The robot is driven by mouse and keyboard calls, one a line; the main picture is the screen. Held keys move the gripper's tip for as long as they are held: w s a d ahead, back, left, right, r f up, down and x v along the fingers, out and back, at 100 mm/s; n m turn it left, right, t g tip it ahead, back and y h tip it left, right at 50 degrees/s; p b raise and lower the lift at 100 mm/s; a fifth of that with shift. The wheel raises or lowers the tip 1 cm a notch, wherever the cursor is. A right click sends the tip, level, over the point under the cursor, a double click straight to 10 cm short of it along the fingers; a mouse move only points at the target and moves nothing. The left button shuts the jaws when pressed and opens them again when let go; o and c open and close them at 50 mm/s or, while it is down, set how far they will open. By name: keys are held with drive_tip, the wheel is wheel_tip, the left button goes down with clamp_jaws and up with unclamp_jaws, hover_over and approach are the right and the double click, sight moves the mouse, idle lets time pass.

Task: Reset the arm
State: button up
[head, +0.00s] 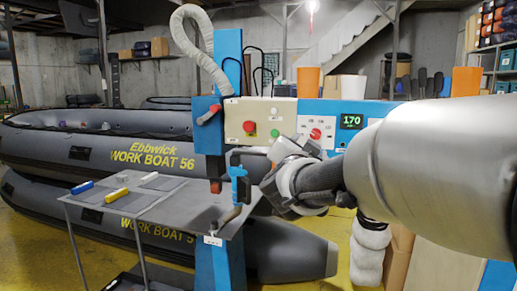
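My arm reaches in from the right across the head view. My gripper (246,172) is at its end, in front of the blue machine column and above the right end of the grey work table (170,205). A small blue part (238,172) shows right at the gripper's tip; I cannot tell whether it is held or belongs to the machine. The fingers are small and partly hidden by the wrist, so their opening is unclear.
The blue machine (228,62) has a control panel (262,122) and a display (352,121) close behind my arm. A blue-handled tool (82,187), a yellow one (116,195) and a white one (149,177) lie on the table. Stacked grey boats (90,150) fill the left.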

idle(0.3)
drive_tip(key=s+a+f+n+g+y, duration=0.2)
drive_tip(key=s+a+f+n+y, duration=0.2)
drive_tip(key=s, duration=0.2)
drive_tip(key=s+a+f+n+g+y, duration=0.2)
drive_tip(key=s+a+f+n+y, duration=0.15)
drive_tip(key=s, duration=0.25)
drive_tip(key=s+d+f+n+g+h, duration=0.1)
drive_tip(key=s+d+f+g, duration=0.25)
drive_tip(key=s+f, duration=0.45)
drive_tip(key=s+d+f+n+g, duration=0.25)
drive_tip(key=s+f+g, duration=0.2)
drive_tip(key=s, duration=0.75)
wheel_tip(320, 180, up, 18)
drive_tip(key=m+p, duration=0.1)
drive_tip(key=p, duration=1.7)
drive_tip(key=shift+w+d+t, duration=0.2)
drive_tip(key=shift+w+t, duration=0.05)
drive_tip(key=shift+t, duration=0.05)
drive_tip(key=shift+r, duration=0.1)
